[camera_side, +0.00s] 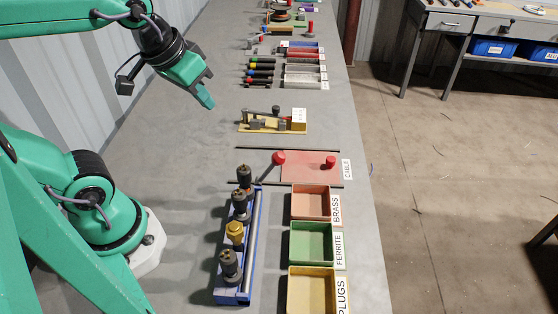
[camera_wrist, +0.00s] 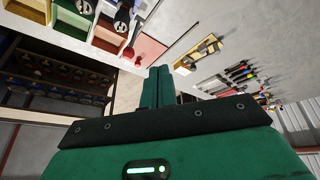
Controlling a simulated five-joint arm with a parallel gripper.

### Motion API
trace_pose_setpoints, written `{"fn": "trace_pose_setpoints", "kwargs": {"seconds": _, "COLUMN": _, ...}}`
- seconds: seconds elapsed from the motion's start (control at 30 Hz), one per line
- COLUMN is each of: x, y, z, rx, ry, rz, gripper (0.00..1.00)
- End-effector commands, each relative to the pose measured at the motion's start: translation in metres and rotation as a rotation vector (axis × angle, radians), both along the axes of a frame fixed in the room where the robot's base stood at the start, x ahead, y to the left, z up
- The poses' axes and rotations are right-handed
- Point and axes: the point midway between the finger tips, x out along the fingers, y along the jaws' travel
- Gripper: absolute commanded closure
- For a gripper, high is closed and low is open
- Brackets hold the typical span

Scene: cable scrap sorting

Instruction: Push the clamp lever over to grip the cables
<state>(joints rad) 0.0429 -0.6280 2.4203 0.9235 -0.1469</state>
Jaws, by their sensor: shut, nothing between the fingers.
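My gripper (camera_side: 206,99) is shut and empty, held above the bare grey bench at the upper left in the side view. Its green fingers (camera_wrist: 159,86) lie together in the wrist view. A tilted lever with a red ball knob (camera_side: 279,158) stands at the left edge of the red CABLE mat (camera_side: 306,170). A second red knob (camera_side: 330,161) is on the mat. My gripper is well apart from both. A yellow-based fixture with a dark lever arm (camera_side: 262,126) lies farther back. I cannot tell for sure which lever is the clamp's, and no gripped cables are clear.
A blue rack (camera_side: 247,254) with several dark connectors stands in front of the mat. Trays for brass (camera_side: 328,190), ferrite (camera_side: 296,244) and plugs (camera_side: 293,292) line the right edge. Several coloured-tip cable pieces (camera_side: 260,72) lie behind. The bench's middle left is clear.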

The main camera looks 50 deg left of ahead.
Motion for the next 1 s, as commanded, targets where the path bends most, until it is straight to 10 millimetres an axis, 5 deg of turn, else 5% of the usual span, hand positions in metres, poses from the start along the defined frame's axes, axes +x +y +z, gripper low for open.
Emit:
{"fn": "trace_pose_setpoints", "kwargs": {"seconds": 0.47, "x": 0.065, "y": -0.042, "z": -0.012, "rx": -0.115, "ry": 0.202, "rz": 0.273, "gripper": 1.0}}
{"fn": "trace_pose_setpoints", "kwargs": {"seconds": 1.0, "x": 0.125, "y": -0.104, "z": -0.06, "rx": -0.133, "ry": 0.39, "rz": 0.608, "gripper": 1.0}}
